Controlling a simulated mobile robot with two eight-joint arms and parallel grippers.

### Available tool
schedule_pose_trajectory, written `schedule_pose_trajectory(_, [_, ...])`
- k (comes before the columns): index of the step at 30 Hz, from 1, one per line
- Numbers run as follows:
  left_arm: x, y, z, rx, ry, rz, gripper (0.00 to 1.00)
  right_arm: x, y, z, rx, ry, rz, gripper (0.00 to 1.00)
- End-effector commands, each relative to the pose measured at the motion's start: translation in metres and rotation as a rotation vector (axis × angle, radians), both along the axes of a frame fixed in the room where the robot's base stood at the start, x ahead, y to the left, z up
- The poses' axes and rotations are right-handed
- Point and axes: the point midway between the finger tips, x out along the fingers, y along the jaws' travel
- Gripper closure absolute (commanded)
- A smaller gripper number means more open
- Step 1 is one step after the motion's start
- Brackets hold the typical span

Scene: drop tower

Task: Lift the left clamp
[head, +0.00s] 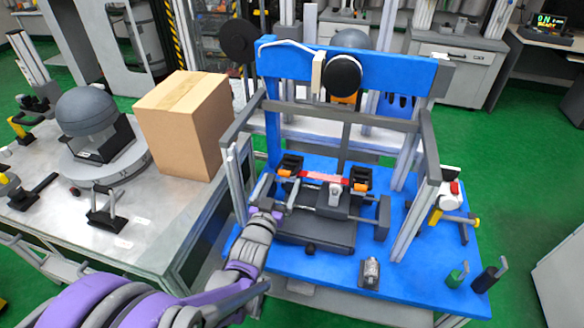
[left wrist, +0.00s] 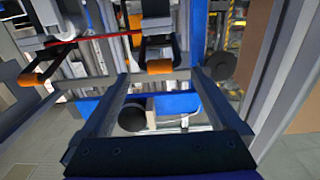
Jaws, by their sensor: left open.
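The left clamp (head: 289,166) is black with orange ends, at the left end of a red bar (head: 325,177) on the blue tower's fixture. In the head view my left gripper (head: 270,207) is just below and left of it, apart from it in the picture. In the left wrist view, which looks upside down, the left clamp (left wrist: 158,48) shows beyond my fingers. Its orange end (left wrist: 160,67) appears between the fingertips of the open left gripper (left wrist: 161,78). Contact cannot be told. The right clamp (head: 361,181) is at the bar's other end. My right gripper is not in view.
Grey posts (head: 413,215) of the blue tower (head: 272,100) flank the fixture closely. A cardboard box (head: 185,125) stands on the left table. A small metal cylinder (head: 370,272) and a green-handled item (head: 457,276) are on the blue base's front right.

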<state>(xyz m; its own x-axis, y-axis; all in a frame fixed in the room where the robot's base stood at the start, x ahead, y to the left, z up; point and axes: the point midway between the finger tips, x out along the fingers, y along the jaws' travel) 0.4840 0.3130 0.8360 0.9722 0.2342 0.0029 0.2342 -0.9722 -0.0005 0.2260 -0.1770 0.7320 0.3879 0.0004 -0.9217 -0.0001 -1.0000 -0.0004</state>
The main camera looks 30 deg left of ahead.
Motion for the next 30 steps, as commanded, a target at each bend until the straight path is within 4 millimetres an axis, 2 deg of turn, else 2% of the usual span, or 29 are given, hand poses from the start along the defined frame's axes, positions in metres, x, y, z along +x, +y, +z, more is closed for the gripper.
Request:
schedule_pose_trajectory(1, [0.011,0.002,-0.001,0.000,0.001,0.000,0.03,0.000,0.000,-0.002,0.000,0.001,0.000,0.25])
schedule_pose_trajectory(6, [0.043,0.010,-0.001,0.000,0.002,0.000,0.03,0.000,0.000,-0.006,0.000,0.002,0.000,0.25])
schedule_pose_trajectory(12, [0.068,0.016,-0.001,0.000,0.002,-0.001,0.03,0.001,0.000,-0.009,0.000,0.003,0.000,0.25])
schedule_pose_trajectory(17, [0.075,0.018,-0.001,0.000,0.002,-0.001,0.03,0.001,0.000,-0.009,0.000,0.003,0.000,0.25])
schedule_pose_trajectory(24, [0.076,0.018,0.000,0.000,0.002,-0.001,0.03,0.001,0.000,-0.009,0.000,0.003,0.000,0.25])
schedule_pose_trajectory(26, [0.076,0.018,0.000,0.000,0.002,-0.001,0.12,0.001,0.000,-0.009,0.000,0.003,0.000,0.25])
schedule_pose_trajectory(30, [0.076,0.018,0.000,0.000,0.002,0.000,0.37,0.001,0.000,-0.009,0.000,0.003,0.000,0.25])
